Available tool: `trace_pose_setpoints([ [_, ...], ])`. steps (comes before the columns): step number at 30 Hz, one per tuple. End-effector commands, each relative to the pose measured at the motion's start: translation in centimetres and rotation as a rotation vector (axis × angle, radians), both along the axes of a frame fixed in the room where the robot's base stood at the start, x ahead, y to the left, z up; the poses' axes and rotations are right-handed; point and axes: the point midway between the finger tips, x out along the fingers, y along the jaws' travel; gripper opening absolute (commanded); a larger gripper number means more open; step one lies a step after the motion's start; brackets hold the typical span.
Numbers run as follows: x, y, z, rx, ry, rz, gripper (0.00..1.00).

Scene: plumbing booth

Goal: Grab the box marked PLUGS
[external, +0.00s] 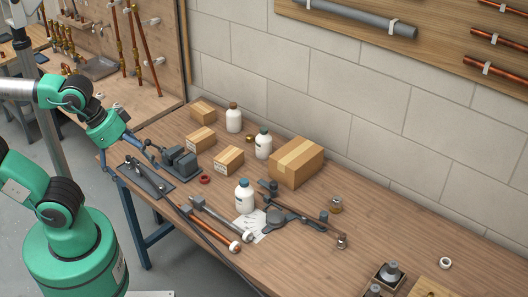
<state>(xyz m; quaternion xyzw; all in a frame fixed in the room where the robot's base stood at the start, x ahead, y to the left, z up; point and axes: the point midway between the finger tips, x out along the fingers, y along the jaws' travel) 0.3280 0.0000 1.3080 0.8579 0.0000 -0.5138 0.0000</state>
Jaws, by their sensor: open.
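Several cardboard boxes stand on the workbench. One small box (203,111) is at the back left, and another small box (200,139) is in front of it. A third small box (228,160) stands nearer the front, and a larger taped box (296,162) is to its right. Dark print shows on the fronts of two small boxes, but I cannot read which one says PLUGS. My gripper (147,149) is over the left end of the bench, open and apart from the boxes. It is left of the small boxes, close to the grey vise.
A grey vise (179,163) stands between my gripper and the nearest box. White bottles (234,119), (263,144) and (244,196) stand around the boxes. Pipe tools (215,228) lie at the front. The bench right of the large box is mostly clear.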

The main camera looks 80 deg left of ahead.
Motion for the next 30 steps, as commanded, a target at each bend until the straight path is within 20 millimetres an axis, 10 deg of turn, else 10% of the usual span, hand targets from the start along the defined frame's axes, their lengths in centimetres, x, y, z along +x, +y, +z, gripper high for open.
trace_pose_setpoints([
  [17, 0.6, 0.4, 0.2, 0.001, 0.006, 0.011, 1.00],
  [30, 7.7, 6.3, 1.7, 0.011, 0.085, 0.127, 1.00],
])
